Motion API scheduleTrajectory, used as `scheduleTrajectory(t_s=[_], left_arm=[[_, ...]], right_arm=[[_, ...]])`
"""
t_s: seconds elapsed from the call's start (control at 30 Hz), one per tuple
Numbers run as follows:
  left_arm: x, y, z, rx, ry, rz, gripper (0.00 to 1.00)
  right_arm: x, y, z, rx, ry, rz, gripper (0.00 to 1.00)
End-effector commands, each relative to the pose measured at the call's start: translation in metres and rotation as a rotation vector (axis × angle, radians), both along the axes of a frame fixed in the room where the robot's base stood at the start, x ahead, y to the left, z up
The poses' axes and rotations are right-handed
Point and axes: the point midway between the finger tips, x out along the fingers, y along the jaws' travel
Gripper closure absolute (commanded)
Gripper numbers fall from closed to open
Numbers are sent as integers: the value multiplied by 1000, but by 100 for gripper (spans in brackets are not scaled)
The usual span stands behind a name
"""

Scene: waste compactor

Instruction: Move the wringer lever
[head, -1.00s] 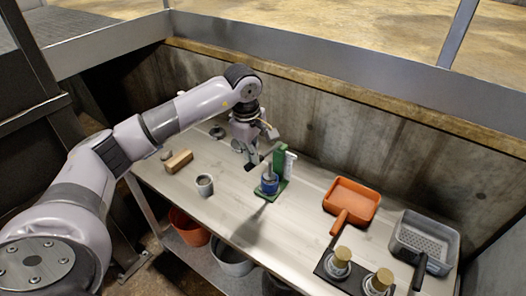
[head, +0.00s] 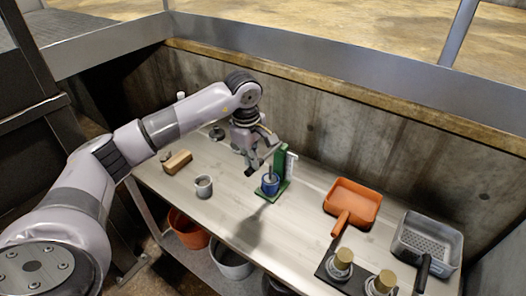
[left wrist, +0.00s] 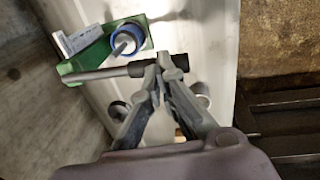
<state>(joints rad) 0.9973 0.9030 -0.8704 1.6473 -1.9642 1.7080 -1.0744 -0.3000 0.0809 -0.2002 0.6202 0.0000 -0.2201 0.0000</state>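The wringer is a green stand (head: 283,163) with a white upright piece and a blue cup (head: 270,184), near the middle of the bench. Its lever, a grey rod with a dark grip (left wrist: 137,69), crosses the left wrist view from the green stand (left wrist: 145,38) to the fingertips. My left gripper (left wrist: 164,63) has its fingertips close together, over the dark grip, at or touching it. The grip shows on both sides of the tips; the fingers hide part of it. In the head view my left gripper (head: 251,165) is just left of the stand. My right gripper is not in view.
A grey cup (head: 204,187) and a tan-topped block (head: 178,161) lie left of the wringer. An orange pan (head: 352,203), a grey perforated tray (head: 430,240) and two brass-topped knobs (head: 344,257) are to the right. A concrete wall (head: 340,135) closes the back.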

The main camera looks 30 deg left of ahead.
Motion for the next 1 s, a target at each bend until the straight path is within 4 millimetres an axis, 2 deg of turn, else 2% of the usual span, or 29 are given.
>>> scheduleTrajectory(t_s=[1.0], left_arm=[[-1, 0, -24, 0, 4, 0, 100]], right_arm=[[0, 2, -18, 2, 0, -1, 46]])
